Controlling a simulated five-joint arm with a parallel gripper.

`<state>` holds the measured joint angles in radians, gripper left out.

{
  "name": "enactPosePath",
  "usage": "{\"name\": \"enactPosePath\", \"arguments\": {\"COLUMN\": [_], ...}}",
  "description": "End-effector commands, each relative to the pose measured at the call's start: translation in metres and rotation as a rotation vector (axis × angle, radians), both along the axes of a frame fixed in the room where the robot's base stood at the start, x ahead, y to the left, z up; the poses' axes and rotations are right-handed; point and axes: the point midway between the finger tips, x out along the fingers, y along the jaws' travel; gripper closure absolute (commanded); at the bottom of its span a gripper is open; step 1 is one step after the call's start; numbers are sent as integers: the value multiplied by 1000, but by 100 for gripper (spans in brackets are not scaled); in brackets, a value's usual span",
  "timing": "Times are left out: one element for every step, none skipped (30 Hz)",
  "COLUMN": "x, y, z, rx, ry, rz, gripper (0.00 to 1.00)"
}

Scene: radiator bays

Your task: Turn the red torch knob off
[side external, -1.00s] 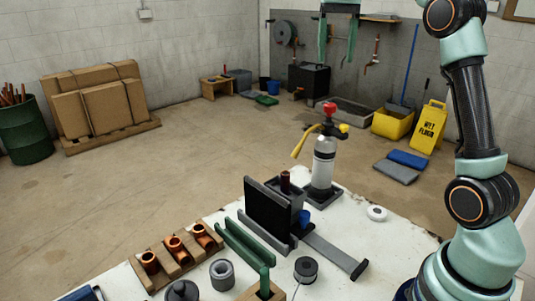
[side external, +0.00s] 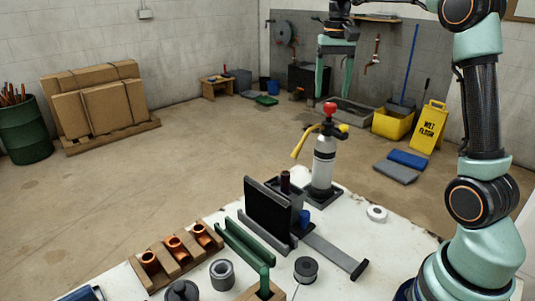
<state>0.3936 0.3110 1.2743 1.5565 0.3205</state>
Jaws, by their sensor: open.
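The red torch knob (side external: 330,108) sits on top of the torch (side external: 323,160), which has a grey-white cylinder, a yellow nozzle pointing left and a yellow part on its right. The torch stands upright in a dark base at the far end of the white bench. My gripper (side external: 333,95) points down with its two green fingers apart, open and empty. In the picture its fingertips are just above the knob, on either side of it. No contact shows, and the depth between them is hard to tell.
A black plate in a grey vise (side external: 325,252) stands in front of the torch. A wooden rack (side external: 160,272) with copper fittings, a green bracket (side external: 245,245) and a dark spool (side external: 306,269) are nearer. A white ring (side external: 376,214) lies right of the torch on clear bench.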

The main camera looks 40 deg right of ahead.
Motion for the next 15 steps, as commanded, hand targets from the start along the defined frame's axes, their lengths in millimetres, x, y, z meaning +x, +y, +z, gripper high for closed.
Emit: {"name": "enactPosePath", "arguments": {"x": [-1,-1,-1,-1,-1,0,0,0,0,0,0,0,0,0,0], "y": [0,0,0,0,0,0,0,0,0,0,0,0,0,0,0], "z": [-7,-11,-16,-20,-23,-26,-28,-30,-31,-32,-33,-33,-33,-33,-33], "rx": [1,1,1,1,1,1,1,1,1,0,0,-1,-1,-1,-1], "ry": [3,2,2,2,2,1,1,1,1,0,0,-1,-1,-1,-1], "rz": [0,0,0,0,0,0,0,0,0,0,0,0,0,0,0], "gripper": [30,30,30,30,30,30,30,30,30,30,30,30,30,30,30]}}
